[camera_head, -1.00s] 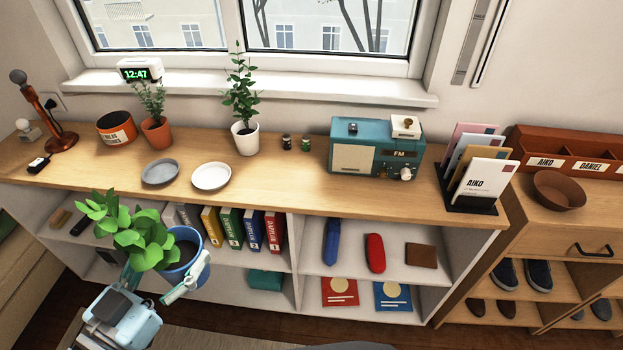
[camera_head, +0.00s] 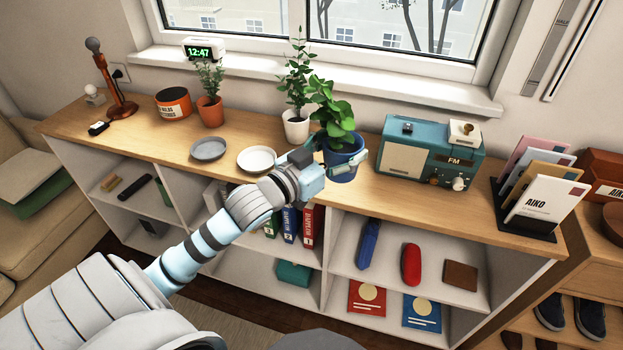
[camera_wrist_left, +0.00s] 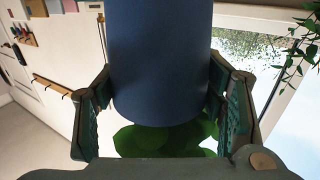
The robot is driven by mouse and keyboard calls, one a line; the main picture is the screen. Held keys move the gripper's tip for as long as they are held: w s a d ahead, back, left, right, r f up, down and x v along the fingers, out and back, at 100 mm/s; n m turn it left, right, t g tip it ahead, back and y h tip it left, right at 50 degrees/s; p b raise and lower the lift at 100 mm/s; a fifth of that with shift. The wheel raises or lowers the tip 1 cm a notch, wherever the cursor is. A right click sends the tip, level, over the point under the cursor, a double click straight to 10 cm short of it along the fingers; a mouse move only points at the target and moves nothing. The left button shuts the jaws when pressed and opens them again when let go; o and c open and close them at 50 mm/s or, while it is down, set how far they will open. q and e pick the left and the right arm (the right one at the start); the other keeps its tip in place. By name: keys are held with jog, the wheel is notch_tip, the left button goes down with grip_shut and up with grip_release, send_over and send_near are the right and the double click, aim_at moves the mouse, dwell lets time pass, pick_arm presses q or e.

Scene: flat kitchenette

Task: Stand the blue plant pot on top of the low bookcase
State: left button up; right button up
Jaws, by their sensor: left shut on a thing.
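The blue plant pot (camera_head: 345,174) with a leafy green plant (camera_head: 335,112) is upright in my left gripper (camera_head: 340,164). The gripper is shut around its sides; the left wrist view shows the blue wall (camera_wrist_left: 160,60) between the two fingers. The pot is over the wooden top of the low bookcase (camera_head: 430,203), between the white pot and the radio. I cannot tell whether its base touches the top. My right gripper is not in view.
A white potted plant (camera_head: 296,128) stands just behind and left of the blue pot. The teal radio (camera_head: 431,150) is to its right, and a white saucer (camera_head: 257,159) to its left. A letter holder (camera_head: 540,205) stands at the right end. Bare top lies in front of the radio.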

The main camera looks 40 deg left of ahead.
pick_arm(q)
jog(key=w+a+r+n+y+b, duration=0.2)
jog(key=w+a+r+n+y, duration=0.15)
jog(key=a, duration=0.35)
jog(key=w+a+r+n+y+b, duration=0.1)
jog(key=w+a+r+n+y, duration=0.1)
jog(key=w+a+r+y, duration=0.25)
jog(key=shift+g+y, duration=0.3)
jog(key=shift+g, duration=0.1)
jog(key=f+b, duration=0.2)
jog(key=f, duration=0.4)
jog(key=s+a+f+b, duration=0.1)
jog(key=f+b, duration=0.1)
jog(key=f, duration=0.5)
jog(key=a+f+b, duration=0.1)
jog(key=f+b, duration=0.1)
jog(key=f, duration=0.5)
jog(key=shift+s, duration=0.3)
jog(key=o, duration=1.5)
